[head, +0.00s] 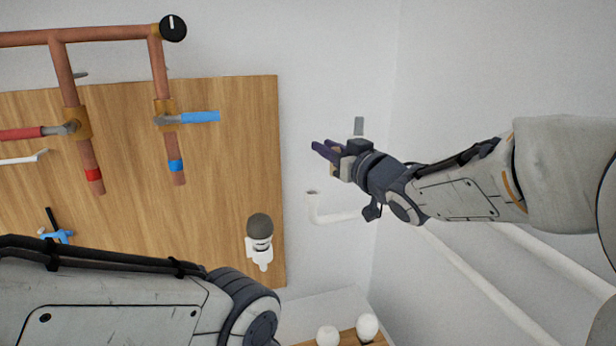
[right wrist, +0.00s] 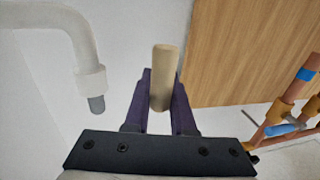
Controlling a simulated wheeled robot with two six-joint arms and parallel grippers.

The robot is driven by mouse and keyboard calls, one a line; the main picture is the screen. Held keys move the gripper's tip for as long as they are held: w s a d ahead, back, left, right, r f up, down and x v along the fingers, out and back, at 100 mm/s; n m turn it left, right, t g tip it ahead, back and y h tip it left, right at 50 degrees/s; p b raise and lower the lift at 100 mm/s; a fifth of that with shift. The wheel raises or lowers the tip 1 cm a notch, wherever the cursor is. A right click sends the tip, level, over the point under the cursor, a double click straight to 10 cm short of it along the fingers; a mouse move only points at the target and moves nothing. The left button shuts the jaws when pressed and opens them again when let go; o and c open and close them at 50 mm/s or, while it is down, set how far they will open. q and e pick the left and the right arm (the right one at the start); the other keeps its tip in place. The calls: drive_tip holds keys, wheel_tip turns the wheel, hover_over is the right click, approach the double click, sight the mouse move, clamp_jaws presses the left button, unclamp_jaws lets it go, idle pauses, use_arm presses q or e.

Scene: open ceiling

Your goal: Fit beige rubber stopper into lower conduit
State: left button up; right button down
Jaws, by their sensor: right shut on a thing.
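The beige rubber stopper (right wrist: 164,75) is a pale cylinder between the two purple fingers of my right gripper (right wrist: 160,100) in the right wrist view. In the head view my right gripper (head: 328,150) is shut on it, and the fingers hide most of it. The lower conduit (head: 335,217) is a white elbow pipe with its open end (head: 312,193) facing up, below and a little left of the gripper fingers. The stopper is apart from this opening. My left gripper is out of view; only my left arm shows at lower left.
Another white conduit end with a grey plug (right wrist: 96,104) is left of the gripper in the right wrist view; the grey plug (head: 359,125) also shows above the gripper in the head view. A wooden board (head: 225,170) carries copper pipes (head: 80,35) and a microphone-like object (head: 259,230).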

drive_tip(key=w+a+f+p, duration=0.3)
drive_tip(key=a+f, duration=0.1)
drive_tip(key=f, duration=0.4)
drive_tip(key=shift+w+a, duration=0.15)
drive_tip(key=shift+w, duration=0.2)
drive_tip(key=c, duration=0.8)
unclamp_jaws()
drive_tip(key=shift+r, duration=0.15)
drive_tip(key=shift+o, duration=0.2)
drive_tip(key=shift+r, duration=0.1)
